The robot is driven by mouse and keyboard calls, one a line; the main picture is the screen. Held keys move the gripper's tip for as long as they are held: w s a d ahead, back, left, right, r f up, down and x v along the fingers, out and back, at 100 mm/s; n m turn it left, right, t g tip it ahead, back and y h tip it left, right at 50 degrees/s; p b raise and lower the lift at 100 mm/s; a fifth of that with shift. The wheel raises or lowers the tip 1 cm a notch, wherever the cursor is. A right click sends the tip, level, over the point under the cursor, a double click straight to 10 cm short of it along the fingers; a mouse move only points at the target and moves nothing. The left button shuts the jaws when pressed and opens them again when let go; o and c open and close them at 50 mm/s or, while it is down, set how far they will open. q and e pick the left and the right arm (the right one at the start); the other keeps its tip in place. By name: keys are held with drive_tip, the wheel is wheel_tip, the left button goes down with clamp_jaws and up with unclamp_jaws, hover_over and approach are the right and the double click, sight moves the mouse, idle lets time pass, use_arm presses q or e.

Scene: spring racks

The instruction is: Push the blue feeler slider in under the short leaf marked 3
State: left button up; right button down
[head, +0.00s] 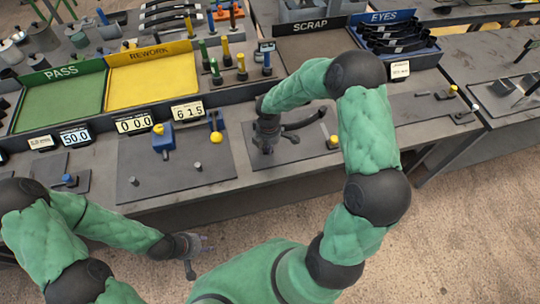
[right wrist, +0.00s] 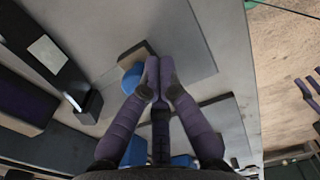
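My right gripper (head: 268,140) is low over the dark plate at the middle station, beside a curved dark leaf (head: 305,121). In the right wrist view its fingertips (right wrist: 159,78) are together. A round blue part (right wrist: 132,79), perhaps the feeler slider's knob, lies right beside and partly behind the left finger. I cannot tell whether they touch. A brown block (right wrist: 134,56) is just beyond it. In the head view my right gripper hides this spot. I cannot read a mark 3 on any leaf. My left gripper (head: 199,256) is open and empty, in front of the bench.
A yellow knob (head: 333,140) stands right of my right gripper. The plate to the left carries a blue block (head: 163,140) with a yellow knob and short pegs. PASS (head: 60,103), REWORK (head: 152,82) and SCRAP (head: 312,48) trays stand behind. The front bench edge is clear.

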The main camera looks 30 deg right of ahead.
sight(269, 156)
drive_tip(key=shift+w+d+r, duration=0.1)
drive_tip(key=shift+w+r, duration=0.2)
idle(0.4)
drive_tip(key=shift+r+p, duration=0.65)
drive_tip(key=shift+p, duration=0.05)
drive_tip(key=r+p, duration=0.4)
drive_tip(key=r, duration=0.1)
drive_tip(key=shift+s, duration=0.25)
idle(0.6)
